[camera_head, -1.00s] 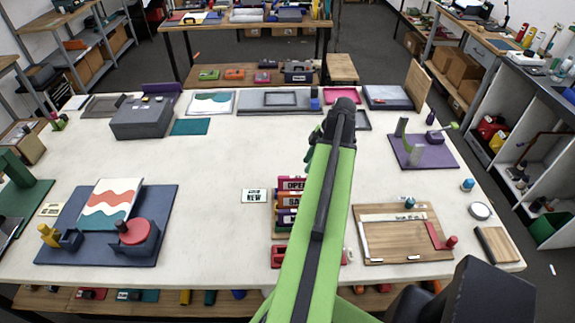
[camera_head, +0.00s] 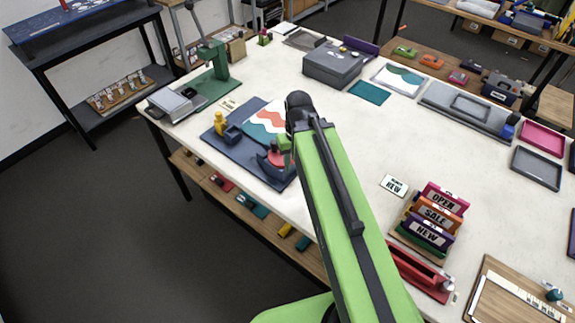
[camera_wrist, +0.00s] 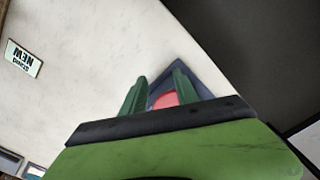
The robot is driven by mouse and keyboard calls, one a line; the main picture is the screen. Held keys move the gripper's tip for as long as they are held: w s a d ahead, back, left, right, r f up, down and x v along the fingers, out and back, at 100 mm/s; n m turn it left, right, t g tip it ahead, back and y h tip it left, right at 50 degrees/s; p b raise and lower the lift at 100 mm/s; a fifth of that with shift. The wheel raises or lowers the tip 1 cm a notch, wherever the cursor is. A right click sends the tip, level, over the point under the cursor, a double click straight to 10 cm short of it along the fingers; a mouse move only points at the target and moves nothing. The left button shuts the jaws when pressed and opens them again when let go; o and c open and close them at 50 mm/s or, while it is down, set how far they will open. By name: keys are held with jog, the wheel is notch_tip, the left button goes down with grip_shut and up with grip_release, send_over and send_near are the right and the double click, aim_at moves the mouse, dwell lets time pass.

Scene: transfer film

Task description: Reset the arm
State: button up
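My green arm reaches up the middle of the head view, over the white table. My gripper (camera_head: 285,143) is mostly hidden behind the arm's end there. In the wrist view my gripper (camera_wrist: 159,74) shows two green fingers standing apart, with nothing held between them. Beyond the fingers lie part of a dark blue board (camera_wrist: 200,79) and a red piece (camera_wrist: 165,100). In the head view the blue board (camera_head: 232,146) carries a wavy-striped sheet (camera_head: 262,122), a yellow peg (camera_head: 220,122) and a red round piece, partly covered by my arm.
A green lever press (camera_head: 213,72) and a grey box (camera_head: 333,64) stand farther back. The floor left of the table is open, with a dark shelf (camera_head: 85,60) beyond.

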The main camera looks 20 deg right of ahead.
jog(key=a, duration=0.3)
jog(key=shift+s, duration=0.1)
notch_tip(320, 180, down, 10)
jog(key=b, duration=1)
jog(key=shift+f, duration=0.1)
jog(key=shift+d+r, duration=0.1)
jog(key=shift+r, duration=0.3)
